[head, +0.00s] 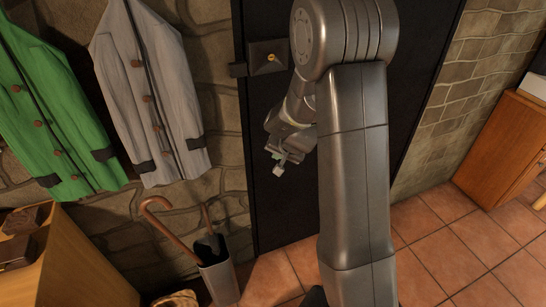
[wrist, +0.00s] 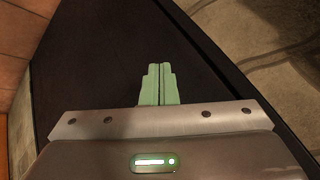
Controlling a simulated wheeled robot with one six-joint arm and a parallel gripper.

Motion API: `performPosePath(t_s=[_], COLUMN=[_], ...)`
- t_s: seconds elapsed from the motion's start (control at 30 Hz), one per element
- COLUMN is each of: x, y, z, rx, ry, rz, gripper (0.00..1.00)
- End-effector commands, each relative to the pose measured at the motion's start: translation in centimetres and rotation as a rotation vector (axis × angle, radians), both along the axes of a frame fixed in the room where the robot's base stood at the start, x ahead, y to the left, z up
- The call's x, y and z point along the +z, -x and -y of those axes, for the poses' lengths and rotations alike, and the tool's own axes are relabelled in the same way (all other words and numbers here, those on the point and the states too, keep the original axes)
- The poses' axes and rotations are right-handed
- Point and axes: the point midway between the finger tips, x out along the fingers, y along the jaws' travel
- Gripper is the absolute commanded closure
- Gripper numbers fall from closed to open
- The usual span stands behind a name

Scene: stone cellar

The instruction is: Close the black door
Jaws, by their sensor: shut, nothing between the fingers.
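The black door (head: 278,210) stands upright in the stone wall in the head view, partly hidden behind my arm. A dark lock plate with a small brass-coloured part (head: 268,57) sits near its left edge. The door also fills much of the wrist view as a dark surface (wrist: 110,60). My gripper (head: 279,166) is in front of the door's left part, below the lock plate. Its green fingers (wrist: 160,84) are together and empty. I cannot tell whether they touch the door, or whether the door is fully closed.
A green coat (head: 50,110) and a grey coat (head: 150,90) hang on the wall at left. An umbrella stand (head: 220,280) with a cane is close to the door's lower left. A wooden cabinet (head: 505,150) stands at right. Tiled floor (head: 440,235) is clear between.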

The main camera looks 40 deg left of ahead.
Motion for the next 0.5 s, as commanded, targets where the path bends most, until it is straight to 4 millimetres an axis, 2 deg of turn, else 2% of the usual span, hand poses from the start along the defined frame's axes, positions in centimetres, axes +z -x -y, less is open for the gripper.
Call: performPosePath(t_s=[0.03,0.1,0.5], x=[-0.4,1.2,6.7], y=[-0.2,0.5,4.4], z=[0.4,0.5,2.0], rx=[-0.001,0.002,0.003], ry=[-0.001,-0.002,-0.001], rz=[0.000,0.001,0.002], gripper=[1.00,1.00,1.00])
